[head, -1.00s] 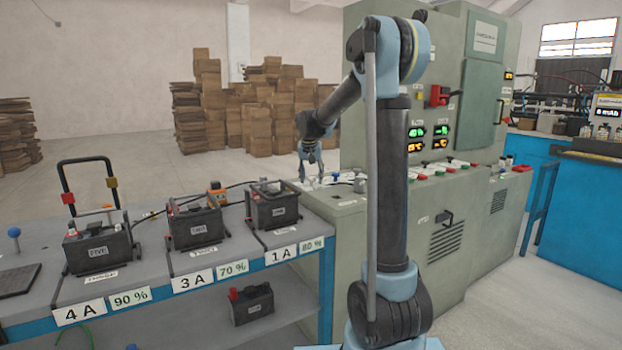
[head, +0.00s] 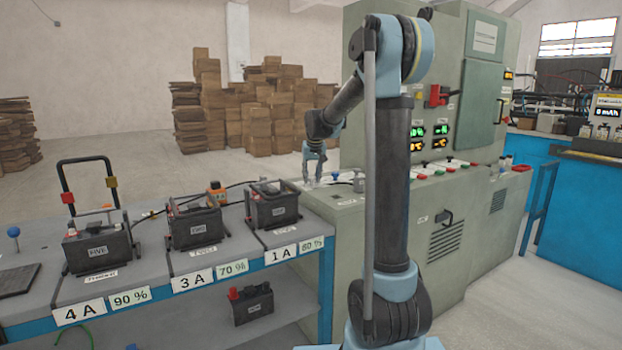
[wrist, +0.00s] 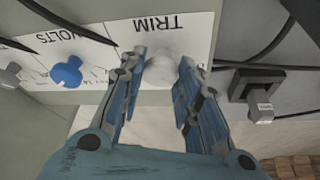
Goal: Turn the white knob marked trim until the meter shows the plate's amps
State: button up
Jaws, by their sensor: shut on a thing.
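In the wrist view the white trim knob (wrist: 160,70) sits on its white plate, under the printed word TRIM, upside down in this view. My gripper (wrist: 164,68) has one finger on each side of the knob and is shut on it. In the head view my gripper (head: 314,182) reaches down onto the left end of the green cabinet's ledge; the knob is too small to make out there. Plates reading 4 A (head: 80,311), 3 A (head: 192,280) and 1 A (head: 281,252) hang on the bench edge. I cannot tell which meter belongs to the trim knob.
A blue knob (wrist: 67,72) marked VOLTS stands beside the trim knob, with a grey knob (wrist: 10,74) farther left. The green cabinet (head: 350,240) carries lit displays (head: 417,131). Batteries (head: 195,228) stand on the bench.

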jog(key=o, duration=1)
jog(key=shift+o, duration=0.2)
jog(key=v, duration=1.2)
